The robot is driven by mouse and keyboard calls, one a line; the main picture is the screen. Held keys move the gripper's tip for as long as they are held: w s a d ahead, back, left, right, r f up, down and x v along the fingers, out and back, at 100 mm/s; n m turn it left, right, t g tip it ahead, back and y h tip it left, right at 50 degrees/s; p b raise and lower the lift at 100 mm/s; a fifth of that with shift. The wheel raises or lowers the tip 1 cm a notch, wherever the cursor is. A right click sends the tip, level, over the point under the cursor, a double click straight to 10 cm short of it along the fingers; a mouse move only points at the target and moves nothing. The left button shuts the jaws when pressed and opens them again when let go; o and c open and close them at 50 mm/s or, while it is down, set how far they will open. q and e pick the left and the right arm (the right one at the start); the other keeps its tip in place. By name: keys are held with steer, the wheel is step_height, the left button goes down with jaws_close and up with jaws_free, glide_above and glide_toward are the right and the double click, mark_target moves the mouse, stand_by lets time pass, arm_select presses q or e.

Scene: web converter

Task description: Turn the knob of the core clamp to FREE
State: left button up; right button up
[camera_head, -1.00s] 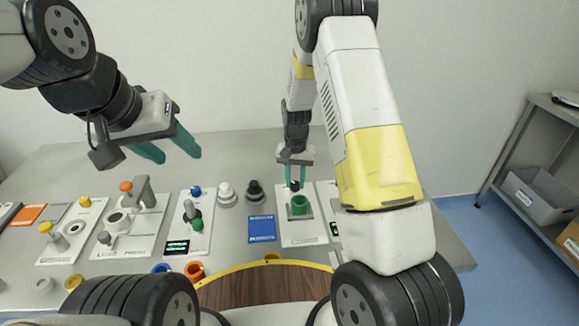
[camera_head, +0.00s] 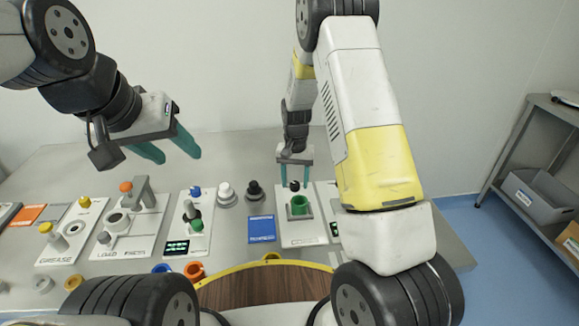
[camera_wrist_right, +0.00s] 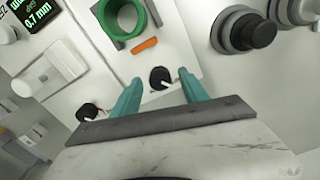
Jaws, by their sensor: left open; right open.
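The core clamp is a white panel (camera_head: 314,236) with a green ring (camera_head: 300,205) in a grey holder. Its small black knob (camera_head: 294,186) stands behind the ring. In the right wrist view the knob (camera_wrist_right: 160,77) shows a white pointer mark; I cannot read any FREE marking. An orange strip (camera_wrist_right: 145,44) lies between knob and ring. My right gripper (camera_head: 295,184) points down, open, with one finger on each side of the knob; contact cannot be told. It also shows in the right wrist view (camera_wrist_right: 159,82). My left gripper (camera_head: 180,157) is open, empty and raised above the table's left side.
A second black knob (camera_wrist_right: 88,112) sits on the neighbouring panel. A dark round knob (camera_head: 255,191) and a white one (camera_head: 227,194) stand left of the clamp, near a blue card (camera_head: 261,229). Several other panels fill the table's left side.

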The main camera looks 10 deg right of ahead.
mark_target(295, 183)
step_height(295, 183, up, 8)
steer(key=shift+f, duration=0.15)
stand_by(0.4)
